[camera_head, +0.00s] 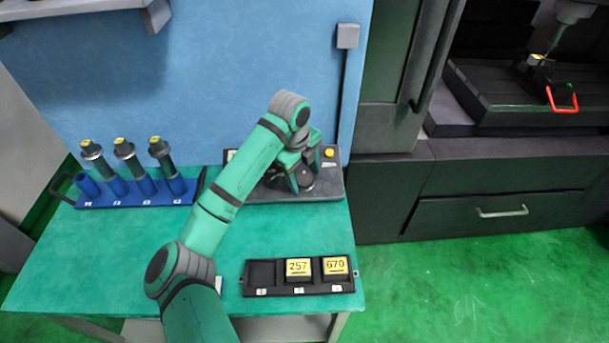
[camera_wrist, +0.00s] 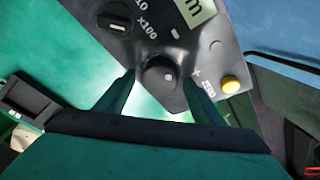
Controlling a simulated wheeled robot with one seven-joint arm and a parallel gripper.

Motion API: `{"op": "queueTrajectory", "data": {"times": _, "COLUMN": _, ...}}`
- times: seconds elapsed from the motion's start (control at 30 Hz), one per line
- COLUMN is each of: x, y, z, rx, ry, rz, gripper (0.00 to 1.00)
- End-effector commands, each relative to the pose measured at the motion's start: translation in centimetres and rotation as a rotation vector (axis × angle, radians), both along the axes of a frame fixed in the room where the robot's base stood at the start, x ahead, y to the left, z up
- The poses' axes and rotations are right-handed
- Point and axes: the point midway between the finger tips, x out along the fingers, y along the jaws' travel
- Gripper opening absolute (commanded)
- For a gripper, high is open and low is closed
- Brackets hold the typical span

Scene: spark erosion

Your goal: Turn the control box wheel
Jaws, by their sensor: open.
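The control box (camera_head: 328,187) is a grey panel at the back right of the green table; in the wrist view its face (camera_wrist: 215,45) carries printed marks including "x100" and "ZERO". A round black wheel (camera_wrist: 160,75) with a small light spot sits on this face. My gripper (camera_head: 300,172) is over the box. In the wrist view its two fingers (camera_wrist: 160,82) are open, one on each side of the wheel. I cannot tell whether they touch it. My arm hides much of the box in the head view.
A yellow button (camera_wrist: 230,85) is just right of the right finger, and a black knob (camera_wrist: 115,21) is beyond the left finger. A blue rack (camera_head: 140,196) with tool holders stands left. A black tray (camera_head: 262,274) with numbered blocks lies in front.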

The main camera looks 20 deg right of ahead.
Motion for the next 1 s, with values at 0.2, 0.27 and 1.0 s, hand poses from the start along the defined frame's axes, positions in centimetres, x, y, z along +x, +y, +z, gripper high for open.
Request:
{"op": "queueTrajectory", "data": {"times": 0.2, "x": 0.02, "y": 0.00, "z": -0.10, "rx": 0.000, "ry": 0.000, "rz": 0.001, "gripper": 0.61}}
{"op": "queueTrajectory", "data": {"times": 0.27, "x": 0.02, "y": 0.01, "z": -0.10, "rx": 0.000, "ry": 0.000, "rz": 0.001, "gripper": 0.59}}
{"op": "queueTrajectory", "data": {"times": 1.0, "x": -0.11, "y": 0.33, "z": -0.30, "rx": -0.049, "ry": 0.022, "rz": 0.140, "gripper": 0.25}}
